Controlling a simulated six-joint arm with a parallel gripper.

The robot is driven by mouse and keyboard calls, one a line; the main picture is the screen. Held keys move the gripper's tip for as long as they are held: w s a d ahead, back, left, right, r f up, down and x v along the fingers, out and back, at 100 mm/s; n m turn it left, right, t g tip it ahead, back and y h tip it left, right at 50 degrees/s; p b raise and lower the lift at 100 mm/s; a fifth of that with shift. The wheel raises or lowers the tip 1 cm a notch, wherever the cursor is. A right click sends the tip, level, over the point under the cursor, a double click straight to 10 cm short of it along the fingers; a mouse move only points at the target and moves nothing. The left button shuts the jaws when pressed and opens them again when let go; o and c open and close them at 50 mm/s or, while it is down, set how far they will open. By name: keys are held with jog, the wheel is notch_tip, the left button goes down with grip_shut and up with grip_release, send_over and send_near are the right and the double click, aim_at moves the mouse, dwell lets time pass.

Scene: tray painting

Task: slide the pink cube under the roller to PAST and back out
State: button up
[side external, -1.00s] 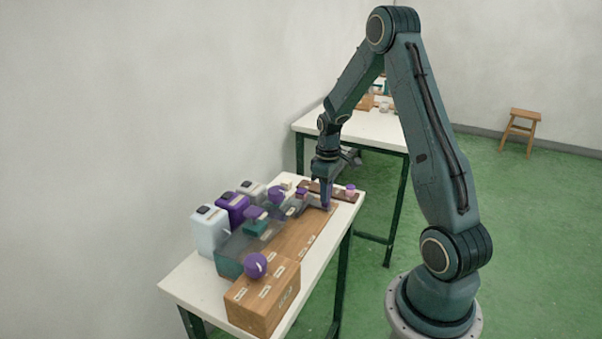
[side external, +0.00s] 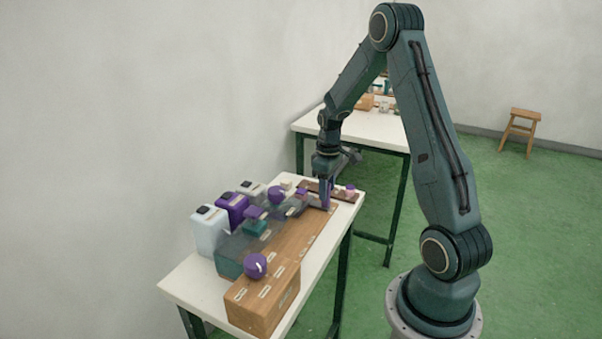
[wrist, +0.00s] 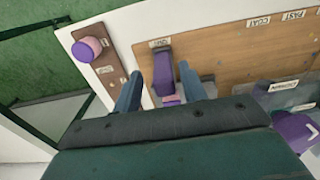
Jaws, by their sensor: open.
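The pink cube (wrist: 170,100) shows in the wrist view as a small pink patch below a dark purple upright piece (wrist: 163,70), near the OUT label. My gripper (wrist: 160,72) is open, with one finger on each side of the purple piece. I cannot tell whether either finger touches it. In the side view my gripper (side external: 325,206) is low at the far end of the wooden board (side external: 300,235). The PAST label (wrist: 293,15) is at the top right of the wrist view, beyond the COAT label (wrist: 258,22). I cannot make out the roller clearly.
A pink and purple knob (wrist: 88,48) stands on a brown strip at the table's end. Purple and white containers (side external: 232,208) line the wall side. A round purple knob (side external: 255,265) sits on the near wooden box (side external: 265,300). Another purple ball (side external: 277,195) stands mid-table.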

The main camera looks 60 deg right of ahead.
notch_tip(320, 180, up, 13)
dwell(0.6)
jog(key=shift+f, duration=0.1)
dwell(1.1)
jog(key=s+a+r+t+h, duration=0.15)
jog(key=a+r, duration=0.25)
jog(key=a, duration=0.4)
jog(key=s+a+r+t+y, duration=0.1)
jog(key=s+a+r, duration=0.1)
jog(key=a+r, duration=0.45)
jog(key=s+a+f+t, duration=0.1)
jog(key=s+a+t, duration=0.2)
jog(key=s+a, duration=0.8)
jog(key=shift+s+a+f, duration=0.15)
jog(key=shift+a+f, duration=0.15)
jog(key=shift+a, duration=0.7)
